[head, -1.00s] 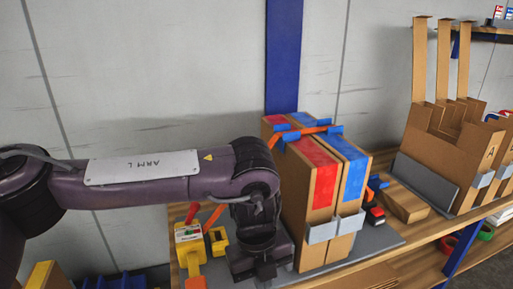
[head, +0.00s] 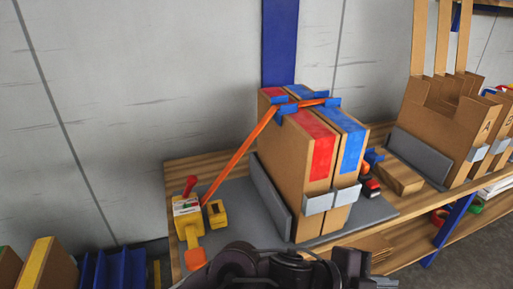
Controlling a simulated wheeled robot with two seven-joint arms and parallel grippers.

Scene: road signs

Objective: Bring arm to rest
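Dark links of my arm, most likely the left, show along the bottom edge in the head view, with the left gripper (head: 352,268) apparently at their right end. Its fingers are not clear, so open or shut cannot be told. It is in front of the bench, apart from the boxes. My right gripper is not in view. Two tall cardboard boxes, one with red tape (head: 322,152) and one with blue tape (head: 352,150), stand upright side by side on a grey plate (head: 235,210). An orange strap (head: 240,152) slants from a yellow tensioner (head: 187,222) up over their tops.
A wooden bench (head: 200,168) runs under the boxes. Cardboard holders (head: 435,125) stand at the right, with a low cardboard block (head: 398,178) beside them. A blue post (head: 280,45) rises behind. Blue and yellow bins (head: 115,270) sit low left. Space above the bench's left end is clear.

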